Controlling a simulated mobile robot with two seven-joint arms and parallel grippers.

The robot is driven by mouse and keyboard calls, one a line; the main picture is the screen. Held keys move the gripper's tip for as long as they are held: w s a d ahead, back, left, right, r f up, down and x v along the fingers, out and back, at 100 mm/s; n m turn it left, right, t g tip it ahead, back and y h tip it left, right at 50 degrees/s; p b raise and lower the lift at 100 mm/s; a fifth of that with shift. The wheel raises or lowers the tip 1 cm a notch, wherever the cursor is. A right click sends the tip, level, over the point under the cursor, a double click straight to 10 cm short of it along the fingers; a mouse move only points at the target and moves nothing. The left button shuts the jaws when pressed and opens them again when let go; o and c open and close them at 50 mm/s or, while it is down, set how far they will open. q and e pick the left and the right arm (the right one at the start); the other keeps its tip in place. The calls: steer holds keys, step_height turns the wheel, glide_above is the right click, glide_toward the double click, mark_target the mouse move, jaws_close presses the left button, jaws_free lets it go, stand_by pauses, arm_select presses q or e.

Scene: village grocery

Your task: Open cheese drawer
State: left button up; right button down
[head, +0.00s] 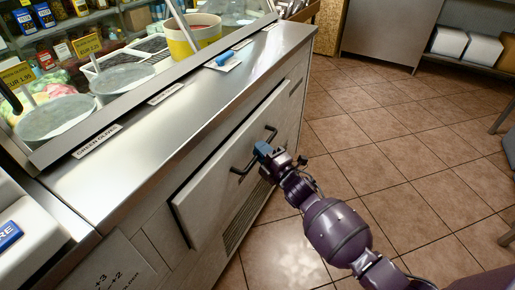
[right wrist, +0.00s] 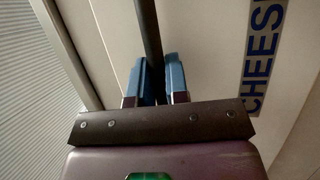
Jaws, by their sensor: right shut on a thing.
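The cheese drawer (head: 215,185) is a broad pale panel in the front of the steel counter. Its near-left edge appears to stand slightly out from the counter face. A dark bar handle (head: 242,168) runs along the panel. My right gripper (head: 264,150) is shut on the handle near its middle. In the right wrist view the handle (right wrist: 148,35) passes between the blue fingers of my right gripper (right wrist: 158,80). A blue "CHEESE" label (right wrist: 264,55) lies on the panel to the right. My left gripper is out of view.
The counter top (head: 150,150) carries a blue-handled item (head: 224,59) and label strips. Behind it is a display with a yellow tub (head: 193,38) and grey lids. A vent grille (head: 245,215) lies below the drawer. The tiled floor (head: 400,150) to the right is clear.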

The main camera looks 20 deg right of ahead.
arm_select(q)
steer(key=p, duration=0.2)
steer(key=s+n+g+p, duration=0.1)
steer(key=p, duration=0.1)
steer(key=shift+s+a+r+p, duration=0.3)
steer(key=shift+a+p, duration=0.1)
arm_select(e)
steer(key=s+d, duration=0.9)
steer(key=s, duration=0.3)
steer(key=s+d, duration=0.9)
steer(key=s, duration=0.3)
steer(key=shift+d, duration=0.3)
steer(key=c, duration=1.1)
jaws_free()
steer(key=shift+c, duration=0.2)
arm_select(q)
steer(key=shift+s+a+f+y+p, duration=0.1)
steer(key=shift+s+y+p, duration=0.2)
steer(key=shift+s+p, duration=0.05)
arm_select(e)
steer(key=v, duration=1)
steer(key=shift+s, duration=0.35)
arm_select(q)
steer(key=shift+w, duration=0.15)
arm_select(e)
steer(key=shift+d, duration=0.15)
